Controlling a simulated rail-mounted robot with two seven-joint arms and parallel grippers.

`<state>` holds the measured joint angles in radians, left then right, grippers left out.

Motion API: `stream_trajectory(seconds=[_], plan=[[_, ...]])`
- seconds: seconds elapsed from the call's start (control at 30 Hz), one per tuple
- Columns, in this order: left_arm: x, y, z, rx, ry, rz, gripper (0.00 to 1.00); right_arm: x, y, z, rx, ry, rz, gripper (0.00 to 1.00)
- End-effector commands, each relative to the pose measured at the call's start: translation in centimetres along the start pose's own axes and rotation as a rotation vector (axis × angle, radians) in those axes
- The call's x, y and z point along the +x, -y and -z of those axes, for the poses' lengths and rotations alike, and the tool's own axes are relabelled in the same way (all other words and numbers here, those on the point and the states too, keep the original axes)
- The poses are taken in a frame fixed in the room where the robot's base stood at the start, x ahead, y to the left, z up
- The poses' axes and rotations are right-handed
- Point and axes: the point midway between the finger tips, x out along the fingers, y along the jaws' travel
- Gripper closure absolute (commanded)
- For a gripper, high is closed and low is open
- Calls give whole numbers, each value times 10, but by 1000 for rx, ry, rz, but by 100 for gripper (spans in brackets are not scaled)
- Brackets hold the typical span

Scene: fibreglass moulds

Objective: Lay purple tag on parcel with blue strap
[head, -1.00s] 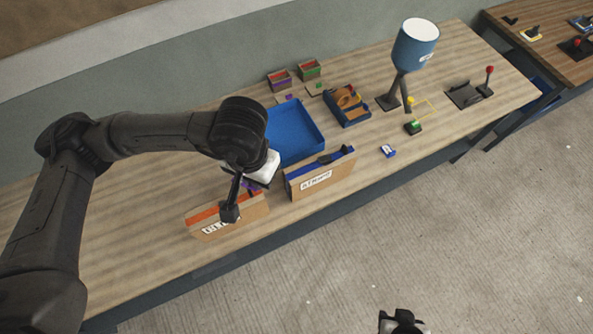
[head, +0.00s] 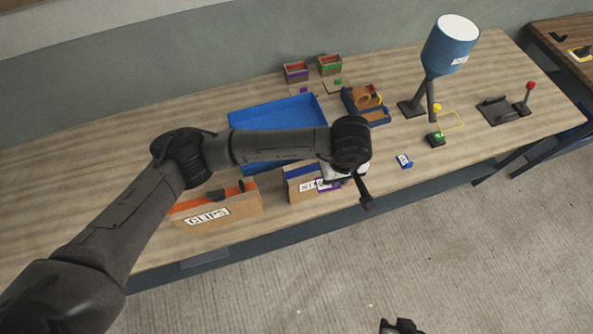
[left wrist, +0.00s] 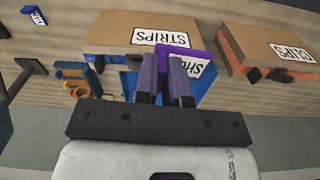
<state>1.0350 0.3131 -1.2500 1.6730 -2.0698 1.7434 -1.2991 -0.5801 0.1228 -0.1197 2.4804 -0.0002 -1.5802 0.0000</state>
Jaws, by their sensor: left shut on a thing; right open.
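My left gripper (head: 340,184) is shut on the purple tag (head: 325,186), in front of the parcel with the blue strap (head: 303,194). In the left wrist view the purple tag (left wrist: 205,62) is between the fingers (left wrist: 168,78), beside that parcel's "STRIPS" label (left wrist: 160,37). I cannot tell whether the tag touches the parcel. My arm partly hides the parcel in the head view. A second parcel (head: 245,208), labelled "CLIPS" with an orange strap, stands to its left. My right gripper (head: 402,325) is open at the bottom edge, away from the table.
A blue tray (head: 310,104) lies behind the parcels, partly under my arm. A blue lamp (head: 450,45), a blue organiser (head: 372,115) and two small boxes (head: 296,73) stand further back. A small blue item (head: 404,161) lies near the front edge, with bare tabletop around it.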

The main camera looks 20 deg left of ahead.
Motion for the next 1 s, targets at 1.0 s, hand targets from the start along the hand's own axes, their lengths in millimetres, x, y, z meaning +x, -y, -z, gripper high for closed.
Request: stream_trajectory(seconds=[1.0], plan=[[70,61,99,-92,0,0,100,-33,0,11,3,0,3,58]])
